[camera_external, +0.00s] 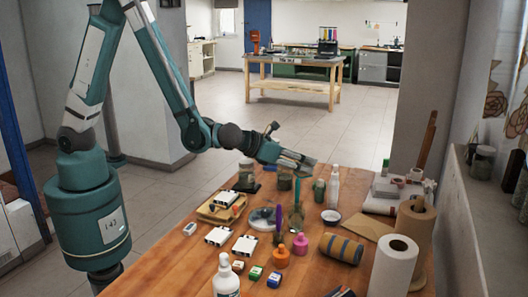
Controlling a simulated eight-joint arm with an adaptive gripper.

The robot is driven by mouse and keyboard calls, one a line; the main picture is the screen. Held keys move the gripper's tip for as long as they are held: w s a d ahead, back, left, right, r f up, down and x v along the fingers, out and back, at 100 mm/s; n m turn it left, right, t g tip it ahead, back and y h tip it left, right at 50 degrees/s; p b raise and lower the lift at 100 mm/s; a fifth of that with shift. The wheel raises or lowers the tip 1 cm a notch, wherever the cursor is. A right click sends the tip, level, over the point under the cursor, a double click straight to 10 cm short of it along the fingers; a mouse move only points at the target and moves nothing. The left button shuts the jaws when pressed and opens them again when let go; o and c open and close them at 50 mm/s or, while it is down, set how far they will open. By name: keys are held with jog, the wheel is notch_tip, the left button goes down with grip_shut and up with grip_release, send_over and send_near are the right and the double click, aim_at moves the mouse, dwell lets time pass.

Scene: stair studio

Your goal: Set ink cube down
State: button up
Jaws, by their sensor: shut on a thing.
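My gripper (308,164) is above the back part of the wooden table (168,262), pointing right. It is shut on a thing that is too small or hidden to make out.
Below my gripper stand a dark jar (284,182), a green container (319,190) and a white bottle (334,187). The table's left front is clearer.

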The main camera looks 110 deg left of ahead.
aim_at(296, 174)
jog(key=shift+f+b, duration=0.8)
jog(key=shift+f, duration=2.15)
jog(key=shift+f+b, duration=0.6)
jog(key=shift+f, duration=1.45)
jog(key=shift+f, duration=0.2)
jog(key=o, duration=1.1)
jog(key=shift+c, duration=0.2)
jog(key=shift+r, duration=0.25)
jog(key=v, duration=1.2)
jog(key=shift+p, duration=0.4)
